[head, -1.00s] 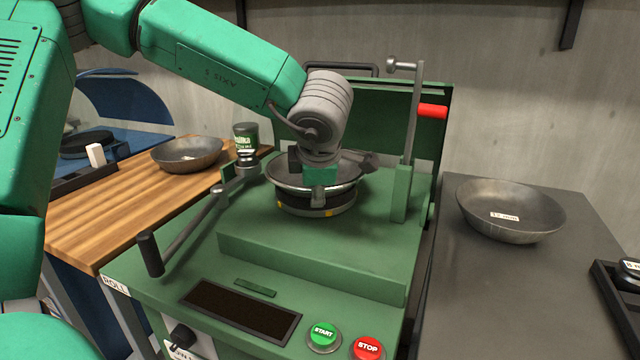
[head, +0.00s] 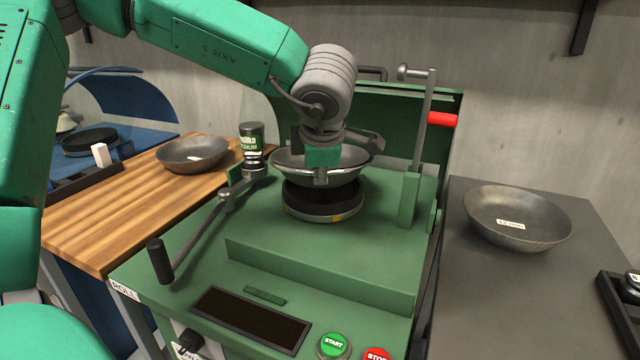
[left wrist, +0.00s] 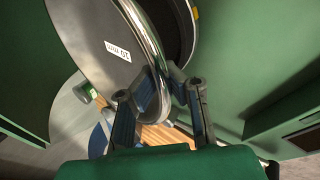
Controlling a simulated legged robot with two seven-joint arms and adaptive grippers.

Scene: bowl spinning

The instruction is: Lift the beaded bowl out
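The metal bowl (head: 347,177) with a bright rounded rim is held just above the dark round chuck (head: 325,212) of the green machine. A dark gap shows between bowl and chuck. In the left wrist view, the two fingers (left wrist: 163,92) sit on either side of the bright rim, and the bowl's inside (left wrist: 90,40) carries a "10 mm" label. The far part of the bowl is partly hidden by my wrist. My right gripper is not in view.
A second bowl (head: 192,154) stands on the wooden table at left. A bowl labelled 12 mm (head: 517,216) stands on the dark table at right.

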